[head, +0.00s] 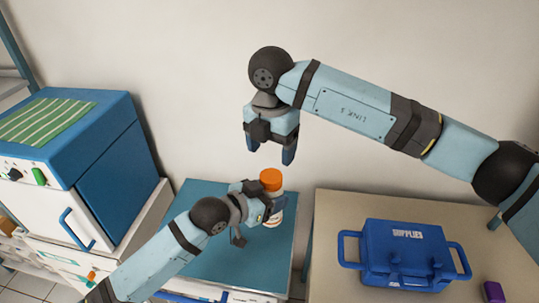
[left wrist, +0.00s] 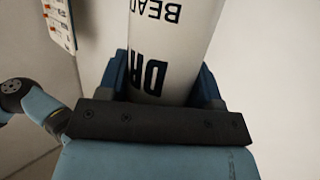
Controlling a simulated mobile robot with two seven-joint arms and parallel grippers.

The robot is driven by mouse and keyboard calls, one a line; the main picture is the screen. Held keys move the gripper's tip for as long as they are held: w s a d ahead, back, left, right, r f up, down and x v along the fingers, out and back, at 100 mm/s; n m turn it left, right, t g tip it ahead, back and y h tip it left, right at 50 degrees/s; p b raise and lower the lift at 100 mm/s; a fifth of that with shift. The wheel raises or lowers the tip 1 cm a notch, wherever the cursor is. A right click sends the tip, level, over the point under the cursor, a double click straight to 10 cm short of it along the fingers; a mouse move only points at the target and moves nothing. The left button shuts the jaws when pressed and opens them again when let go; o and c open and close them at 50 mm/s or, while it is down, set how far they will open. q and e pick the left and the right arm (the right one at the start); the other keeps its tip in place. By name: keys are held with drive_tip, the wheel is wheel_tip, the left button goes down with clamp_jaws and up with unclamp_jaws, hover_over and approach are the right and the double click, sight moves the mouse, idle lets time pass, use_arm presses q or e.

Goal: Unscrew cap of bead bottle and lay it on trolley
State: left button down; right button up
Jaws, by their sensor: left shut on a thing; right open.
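The bead bottle (head: 276,205) is white with an orange cap (head: 271,179) on its top. It is upright above the blue trolley top (head: 205,260); I cannot tell whether its base touches. My left gripper (head: 270,208) is shut on the bottle's body.
A blue supplies case (head: 405,262) with side handles stands on a beige table (head: 330,225) at the right, with a purple item (head: 494,292) near it. A blue and white cabinet (head: 115,150) stands at the left. The trolley top in front of the bottle is bare.

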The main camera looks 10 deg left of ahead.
sight(271, 175)
wheel_tip(271, 175, down, 8)
drive_tip(key=shift+r, duration=0.2)
drive_tip(key=c, duration=0.9)
drive_tip(key=o, duration=1)
drive_tip(key=shift+r, duration=0.1)
